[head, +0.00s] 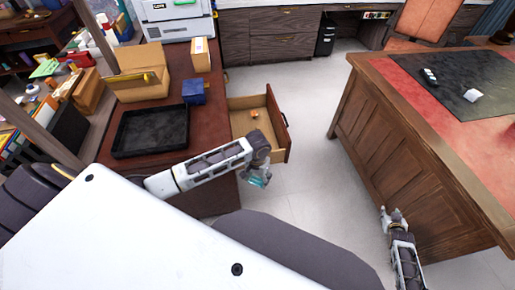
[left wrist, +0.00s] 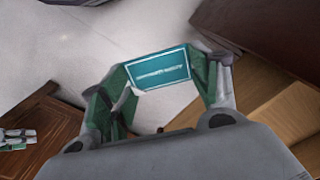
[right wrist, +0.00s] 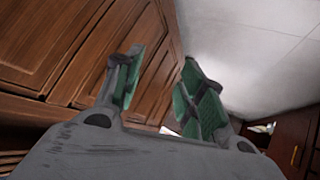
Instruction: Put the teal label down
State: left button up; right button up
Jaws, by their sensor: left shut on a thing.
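The teal label (left wrist: 160,72) is a flat teal rectangle with a pale border and a line of light text. My left gripper (left wrist: 158,85) is shut on it, one finger at each side. In the head view the label (head: 259,180) shows small below my left gripper (head: 258,176), in the air over the floor, just in front of the open drawer (head: 262,118). My right gripper (right wrist: 160,85) is open and empty, its fingers apart. In the head view my right gripper (head: 394,218) is low beside the wooden desk.
On the dark red table are a black tray (head: 122,150), a cardboard box (head: 148,92), a blue box (head: 193,96) and a yellow-white carton (head: 201,58). The large desk (head: 375,125) stands at the right. Floor between is clear.

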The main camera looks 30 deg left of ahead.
jog(key=s+a+f+g, duration=0.1)
jog(key=s+f+g, duration=0.2)
jog(key=s+f, duration=0.9)
jog(key=s+a+f+g, duration=0.1)
jog(key=s+f, duration=0.3)
jog(key=s, duration=0.9)
jog(key=s+a+f+g, duration=0.1)
jog(key=s+f+g, duration=0.2)
jog(key=s, duration=1.1)
jog(key=s+a+f+g, duration=0.1)
jog(key=s+f, duration=0.6)
jog(key=s, duration=0.6)
jog(key=shift+s+a+f+g, duration=0.2)
jog(key=shift+a+f+g, duration=0.1)
jog(key=shift+g, duration=0.1)
jog(key=shift+w, duration=0.1)
jog(key=shift+c, duration=0.5)
